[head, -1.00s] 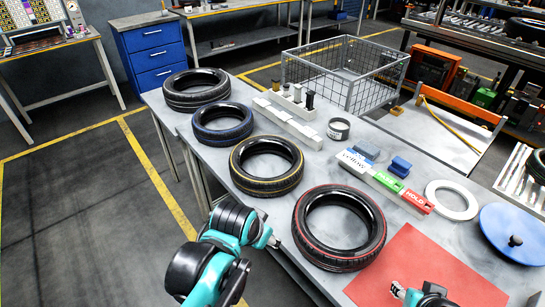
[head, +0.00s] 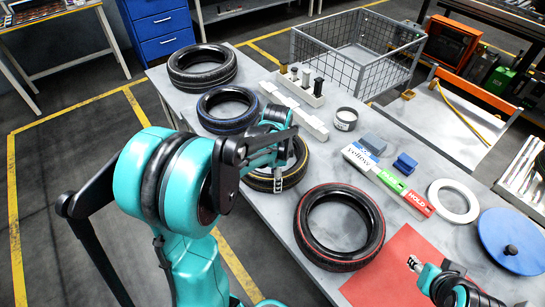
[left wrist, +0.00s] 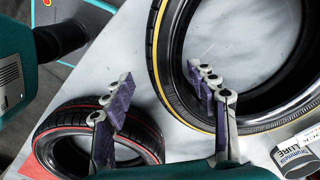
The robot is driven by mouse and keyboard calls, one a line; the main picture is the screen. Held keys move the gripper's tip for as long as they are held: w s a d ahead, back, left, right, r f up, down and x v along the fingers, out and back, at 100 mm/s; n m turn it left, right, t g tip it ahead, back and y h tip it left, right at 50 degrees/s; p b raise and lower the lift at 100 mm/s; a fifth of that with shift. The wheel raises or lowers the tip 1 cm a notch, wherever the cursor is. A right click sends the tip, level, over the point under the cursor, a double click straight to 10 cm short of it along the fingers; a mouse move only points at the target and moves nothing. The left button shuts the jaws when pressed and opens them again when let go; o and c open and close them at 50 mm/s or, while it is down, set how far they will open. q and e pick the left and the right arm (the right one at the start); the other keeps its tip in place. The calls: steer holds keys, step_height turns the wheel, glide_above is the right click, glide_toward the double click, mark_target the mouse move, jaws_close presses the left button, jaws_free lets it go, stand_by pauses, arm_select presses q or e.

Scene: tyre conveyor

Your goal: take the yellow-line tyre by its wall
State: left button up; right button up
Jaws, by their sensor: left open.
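The yellow-line tyre (head: 298,168) lies flat on the grey table, between the blue-line and red-line tyres, partly hidden by my left arm. My left gripper (head: 278,182) is open and points down over the tyre's near side. In the left wrist view the yellow-line tyre (left wrist: 174,82) fills the upper right. There the open left gripper (left wrist: 160,84) has one finger over the tyre's inner edge and the other outside its wall; whether the fingertips reach down beside the wall is unclear. My right gripper (head: 414,263) is over the red mat, too small to read.
The red-line tyre (head: 340,256) is close on the right, the blue-line tyre (head: 222,125) on the left, and a black tyre (head: 202,80) beyond it. A label strip (head: 388,180), a small round tin (head: 345,121) and a wire basket (head: 298,50) are behind. The red mat (head: 385,280) is front right.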

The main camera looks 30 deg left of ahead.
arm_select(q)
steer(key=f, duration=0.1)
steer(key=f+b, duration=0.1)
steer(key=f, duration=0.1)
steer(key=f+b, duration=0.1)
steer(key=f, duration=0.1)
steer(key=shift+w+a, duration=0.3)
jaws_close()
steer(key=shift+r, duration=0.1)
steer(key=shift+r, duration=0.1)
